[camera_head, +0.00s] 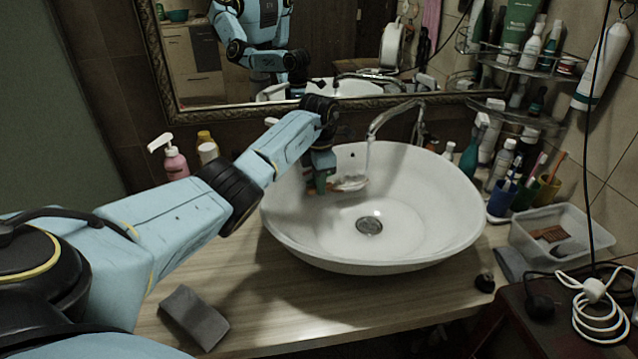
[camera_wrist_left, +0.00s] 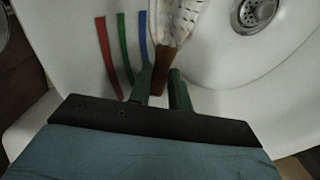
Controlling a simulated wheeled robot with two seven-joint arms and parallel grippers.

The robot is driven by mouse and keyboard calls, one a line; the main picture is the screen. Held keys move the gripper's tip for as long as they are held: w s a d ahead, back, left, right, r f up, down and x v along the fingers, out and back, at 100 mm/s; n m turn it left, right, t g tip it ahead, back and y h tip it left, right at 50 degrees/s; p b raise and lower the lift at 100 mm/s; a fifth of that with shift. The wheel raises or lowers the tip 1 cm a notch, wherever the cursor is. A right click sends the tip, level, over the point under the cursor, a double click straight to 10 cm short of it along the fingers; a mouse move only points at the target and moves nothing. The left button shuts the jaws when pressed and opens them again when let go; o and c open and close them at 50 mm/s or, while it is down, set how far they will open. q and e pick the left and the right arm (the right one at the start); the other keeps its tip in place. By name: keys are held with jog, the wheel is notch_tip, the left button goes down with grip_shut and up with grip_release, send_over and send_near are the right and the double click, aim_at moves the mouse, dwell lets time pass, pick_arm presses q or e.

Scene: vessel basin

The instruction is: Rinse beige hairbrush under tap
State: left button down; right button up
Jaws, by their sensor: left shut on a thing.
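The beige hairbrush (camera_head: 350,183) is over the left part of the white basin, its head just below the curved tap (camera_head: 384,118). A thin pale stream seems to fall from the tap onto the brush head. My left gripper (camera_head: 320,184) reaches in over the basin's rim and is shut on the brush handle. In the left wrist view the brush's brown handle (camera_wrist_left: 165,68) runs between the green fingers (camera_wrist_left: 161,84), and its pale speckled head points away from them. My right gripper is not in view.
The white basin (camera_head: 440,215) stands on a wooden counter (camera_head: 270,315), with a drain (camera_head: 369,226) in its floor. A pink pump bottle (camera_head: 175,162) is behind my left arm. Cups with toothbrushes and a clear tub (camera_head: 562,262) stand at right. A grey block (camera_head: 194,317) lies in front.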

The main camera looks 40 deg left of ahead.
pick_arm(q)
jog(key=shift+w+d, duration=0.1)
jog(key=shift+d, duration=0.05)
jog(key=shift+w+d, duration=0.2)
jog(key=shift+d, duration=0.2)
jog(key=shift+s+a, duration=0.1)
jog(key=shift+a, duration=0.1)
dwell(0.3)
jog(key=shift+s+a, duration=0.2)
jog(key=shift+a, duration=0.15)
jog(key=shift+s+d+r+p, duration=0.15)
jog(key=shift+s+p, duration=0.25)
jog(key=shift+p, duration=0.7)
jog(key=s+p, duration=0.1)
jog(key=p, duration=0.1)
jog(key=s+d+p, duration=0.1)
jog(key=p, duration=0.1)
jog(key=s+d+p, duration=0.1)
jog(key=s+p, duration=0.1)
jog(key=s+d+p, duration=0.1)
jog(key=p, duration=0.1)
jog(key=shift+s+d+p, duration=0.1)
jog(key=shift+s+p, duration=0.2)
jog(key=shift+s, duration=0.1)
jog(key=shift+s+d, duration=0.15)
jog(key=shift+s, duration=0.1)
